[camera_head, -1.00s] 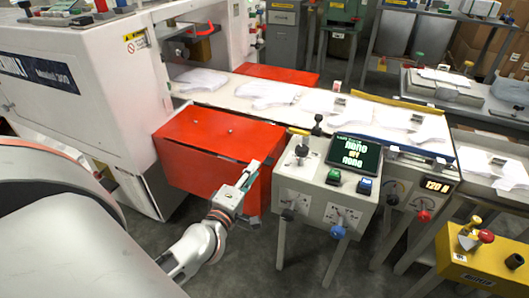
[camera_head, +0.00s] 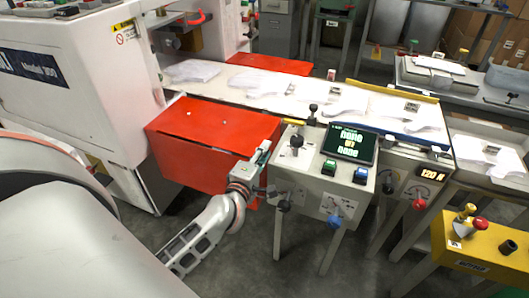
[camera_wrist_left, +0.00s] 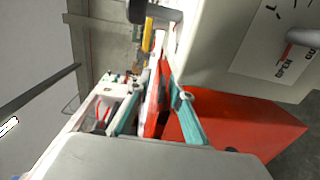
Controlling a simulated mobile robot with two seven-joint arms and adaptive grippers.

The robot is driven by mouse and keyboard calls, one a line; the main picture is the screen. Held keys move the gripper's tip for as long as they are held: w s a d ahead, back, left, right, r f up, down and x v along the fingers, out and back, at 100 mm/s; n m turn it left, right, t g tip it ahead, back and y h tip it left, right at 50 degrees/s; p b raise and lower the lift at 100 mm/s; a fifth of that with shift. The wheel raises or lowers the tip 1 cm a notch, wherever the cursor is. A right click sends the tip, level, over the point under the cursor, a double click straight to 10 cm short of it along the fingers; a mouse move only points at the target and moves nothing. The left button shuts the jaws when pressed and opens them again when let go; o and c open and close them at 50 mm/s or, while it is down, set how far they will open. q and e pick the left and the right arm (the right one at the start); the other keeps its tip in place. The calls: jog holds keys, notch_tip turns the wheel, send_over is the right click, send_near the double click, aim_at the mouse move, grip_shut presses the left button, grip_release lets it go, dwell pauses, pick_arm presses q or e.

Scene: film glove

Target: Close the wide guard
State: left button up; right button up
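A wide red guard (camera_head: 210,140), a box-like cover, stands at the front of the white machine below the conveyor; I take it for the wide guard. My left gripper (camera_head: 264,152) is at its right end, close to the grey control box. In the left wrist view the teal fingers (camera_wrist_left: 157,108) are spread apart. A red edge of the guard (camera_wrist_left: 235,122) shows between and beyond them; I cannot tell whether they touch it. The gripper hides part of the guard's right end. My right gripper is not in view.
The control box (camera_head: 325,180) with knobs, buttons and a screen stands directly right of the gripper. The conveyor (camera_head: 240,93) carries several white glove shapes. A second red panel (camera_head: 270,64) lies behind it. A yellow box (camera_head: 478,240) is at the lower right.

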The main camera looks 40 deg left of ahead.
pick_arm(q)
grip_shut()
jog(key=shift+f+b, duration=0.6)
jog(key=shift+b, duration=0.35)
jog(key=shift+f+y+b, duration=0.25)
jog(key=shift+y+b, duration=0.05)
jog(key=shift+b, duration=0.15)
jog(key=shift+t+b, duration=0.5)
jog(key=shift+b, duration=0.05)
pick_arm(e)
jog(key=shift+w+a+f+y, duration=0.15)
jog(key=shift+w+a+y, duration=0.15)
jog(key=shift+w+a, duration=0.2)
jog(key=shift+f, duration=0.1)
pick_arm(q)
grip_release()
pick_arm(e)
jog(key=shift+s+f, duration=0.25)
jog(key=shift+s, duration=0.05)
